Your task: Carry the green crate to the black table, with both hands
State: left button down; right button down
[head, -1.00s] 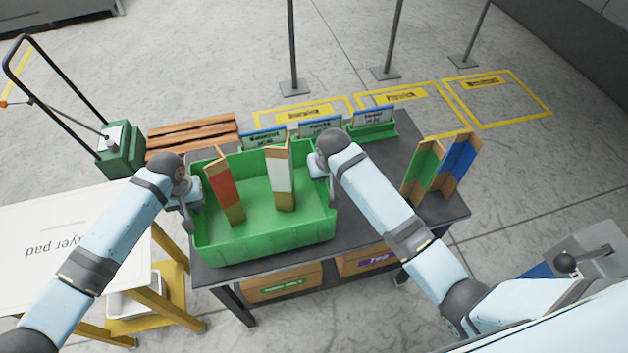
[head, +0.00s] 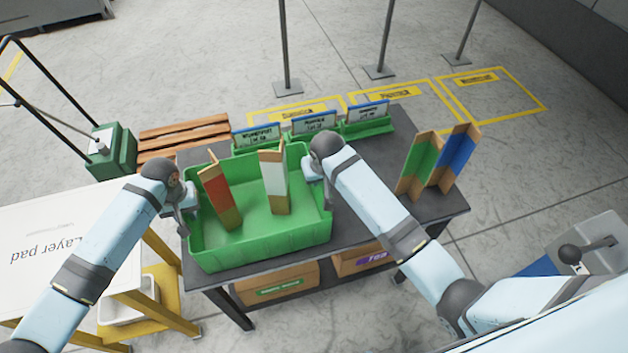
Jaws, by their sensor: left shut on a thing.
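The green crate (head: 262,246) is at the left part of the black table (head: 352,232), upright. I cannot tell whether its base touches the tabletop. Inside stand a red-and-tan divider (head: 219,195) and a white-and-tan divider (head: 273,178). My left gripper (head: 188,206) is shut on the crate's left rim. My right gripper (head: 313,192) is at the crate's right side, mostly hidden behind its own wrist; its fingers do not show clearly.
Green bins with label cards (head: 313,122) line the table's back edge. Green and blue dividers (head: 420,163) stand at the right. Cardboard boxes (head: 275,284) sit below. A white layer-pad table (head: 60,235) is close on the left. A bare dark strip lies right of the crate.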

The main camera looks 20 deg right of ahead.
pick_arm(q)
jog(key=shift+a+f+b, duration=0.1)
jog(key=shift+f+b, duration=0.45)
jog(key=shift+f, duration=0.2)
pick_arm(e)
jog(key=shift+d+f, duration=0.1)
jog(key=shift+f, duration=0.6)
pick_arm(q)
jog(key=c, duration=1.4)
grip_release()
jog(key=shift+f, duration=0.15)
pick_arm(e)
jog(key=c, duration=1.4)
grip_release()
jog(key=shift+f, duration=0.2)
pick_arm(q)
jog(key=o, duration=0.4)
pick_arm(e)
jog(key=o, duration=0.4)
jog(key=shift+r, duration=0.15)
pick_arm(q)
jog(key=shift+o, duration=0.2)
pick_arm(e)
jog(key=shift+o, duration=0.2)
pick_arm(q)
jog(key=shift+r, duration=0.25)
